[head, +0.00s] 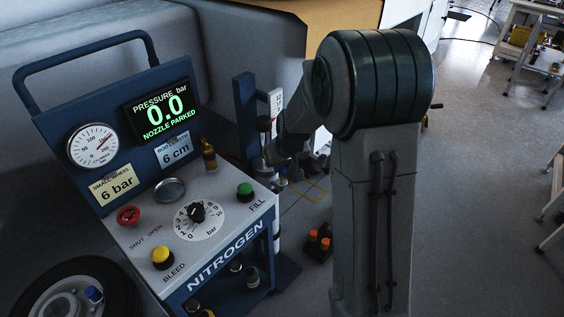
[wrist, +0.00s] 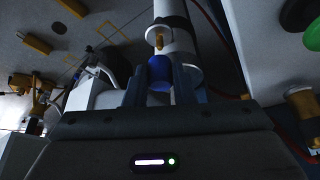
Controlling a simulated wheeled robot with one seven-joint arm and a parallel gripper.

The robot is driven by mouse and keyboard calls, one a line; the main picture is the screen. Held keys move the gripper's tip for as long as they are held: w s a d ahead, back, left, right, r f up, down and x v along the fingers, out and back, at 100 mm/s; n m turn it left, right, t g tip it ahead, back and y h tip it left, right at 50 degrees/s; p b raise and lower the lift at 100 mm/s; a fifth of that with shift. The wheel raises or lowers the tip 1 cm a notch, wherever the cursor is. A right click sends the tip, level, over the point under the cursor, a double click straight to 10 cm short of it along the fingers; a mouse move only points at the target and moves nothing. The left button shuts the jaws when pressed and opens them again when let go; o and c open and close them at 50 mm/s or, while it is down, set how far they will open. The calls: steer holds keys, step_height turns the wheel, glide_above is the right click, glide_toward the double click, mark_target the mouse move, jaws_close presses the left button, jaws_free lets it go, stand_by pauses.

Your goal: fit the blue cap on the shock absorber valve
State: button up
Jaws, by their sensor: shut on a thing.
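The blue cap (wrist: 159,72) is between the two fingers of my gripper (wrist: 161,84) in the wrist view, and the gripper is shut on it. The shock absorber (wrist: 179,22) is a white cylinder just beyond the cap. A small brass valve (wrist: 157,40) shows on its near side, just above the cap in the picture. The cap and valve look very close, but I cannot tell whether they touch. In the head view my arm hides most of the gripper and the work area.
A blue nitrogen cart (head: 225,262) stands at the left, its display (head: 160,108) reading 0.0 bar and nozzle parked. A wheel (head: 40,300) with a blue piece at its hub is at lower left. Orange-topped items (head: 319,240) sit on the floor. Open floor lies at right.

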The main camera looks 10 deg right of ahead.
mark_target(283, 171)
steer(key=shift+a+f+b, duration=0.1)
steer(key=shift+f+b, duration=0.7)
steer(key=shift+f, duration=0.75)
steer(key=shift+f+b, duration=0.65)
steer(key=shift+b, duration=0.1)
stand_by(0.4)
steer(key=o, duration=0.7)
steer(key=shift+c, duration=0.2)
steer(key=shift+r, duration=0.1)
steer(key=p+v, duration=0.6)
steer(key=v, duration=0.5)
